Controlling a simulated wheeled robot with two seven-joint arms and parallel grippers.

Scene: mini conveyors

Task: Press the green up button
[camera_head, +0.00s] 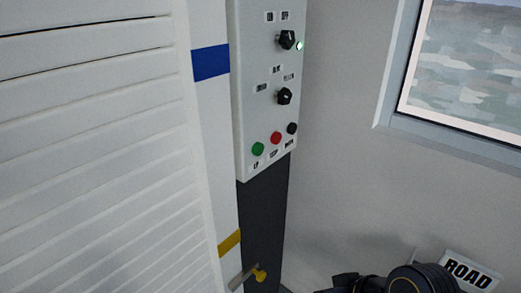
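The green up button (257,149) is a round button at the lower left of a light grey control panel (262,75), above a label that seems to read UP. A red button (276,138) and a black button (292,128) sit to its right in the same row. Nothing touches or covers the green button. A dark jointed part of my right arm (425,278) shows at the bottom edge, well below and right of the panel. My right gripper's fingertips cannot be made out there. My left gripper is not in view.
Two black knobs (287,40) (284,96) and a lit green lamp (300,45) are higher on the panel. A white slatted shutter (90,150) fills the left. A yellow-handled lever (259,274) is below the panel. A window (465,60) and a ROAD sign (470,270) are right.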

